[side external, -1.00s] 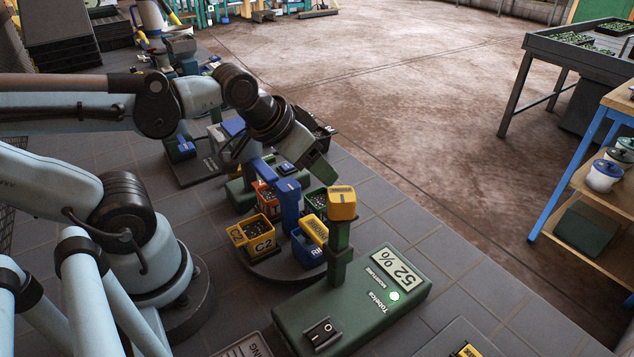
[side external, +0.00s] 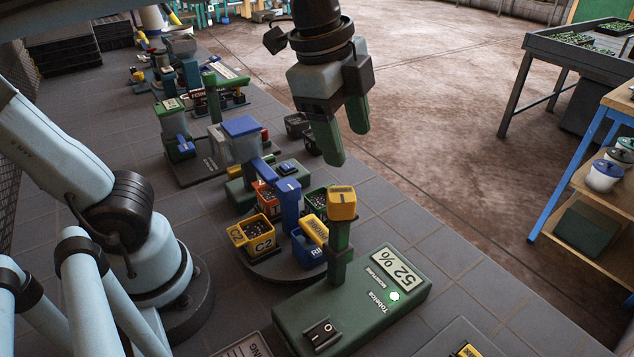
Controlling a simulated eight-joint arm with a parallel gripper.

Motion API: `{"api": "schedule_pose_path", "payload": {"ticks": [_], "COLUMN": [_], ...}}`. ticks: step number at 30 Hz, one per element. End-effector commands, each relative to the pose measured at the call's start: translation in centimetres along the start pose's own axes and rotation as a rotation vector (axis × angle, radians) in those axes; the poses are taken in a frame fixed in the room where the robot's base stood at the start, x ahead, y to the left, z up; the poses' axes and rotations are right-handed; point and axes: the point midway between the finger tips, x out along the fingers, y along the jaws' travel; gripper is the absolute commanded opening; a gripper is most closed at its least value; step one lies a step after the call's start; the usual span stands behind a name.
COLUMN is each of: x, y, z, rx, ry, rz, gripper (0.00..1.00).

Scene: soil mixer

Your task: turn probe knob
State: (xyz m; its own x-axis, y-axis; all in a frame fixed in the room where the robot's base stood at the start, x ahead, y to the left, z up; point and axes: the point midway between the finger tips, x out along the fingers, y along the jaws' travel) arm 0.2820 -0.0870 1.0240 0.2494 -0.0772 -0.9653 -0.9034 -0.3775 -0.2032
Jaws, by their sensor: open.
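The probe knob (side external: 342,203) is a yellow block with a dark mark on top. It sits on a green post rising from the green moisture meter (side external: 290,308). The meter's display (side external: 396,268) reads 52 %, with a lit green light beside it. My gripper (side external: 345,140) has two green fingers pointing down, apart and empty. In the picture it is above the knob, with a clear gap between fingertips and knob. How far it stands from the knob in depth I cannot tell.
A round carousel (side external: 262,270) with several coloured bins and a blue post stands left of the meter. A small black switch (side external: 321,333) is on the meter's near end. A mixer with a blue lid (side external: 240,127) stands behind.

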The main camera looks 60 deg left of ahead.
Motion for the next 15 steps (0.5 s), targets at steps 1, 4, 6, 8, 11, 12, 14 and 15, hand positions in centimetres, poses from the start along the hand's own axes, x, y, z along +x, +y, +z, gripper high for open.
{"api": "schedule_pose_path", "payload": {"ticks": [1, 4, 6, 8, 11, 12, 14, 15], "x": [-1.6, -4.1, -5.6, -6.6, -7.8, -8.0, -8.1, -8.1], "y": [0.6, 1.8, 2.6, 3.2, 3.8, 4.0, 4.1, 4.2], "z": [-1.3, -2.8, -3.5, -4.0, -4.4, -4.5, -4.5, -4.5], "rx": [0.155, 0.436, 0.598, 0.708, 0.832, 0.861, 0.886, 0.894], "ry": [-0.018, -0.045, -0.055, -0.06, -0.063, -0.063, -0.063, -0.063], "rz": [0.044, 0.125, 0.174, 0.208, 0.248, 0.257, 0.265, 0.268], "gripper": [0.62, 0.62, 0.62, 0.62, 0.62, 0.62, 0.62, 0.62]}}
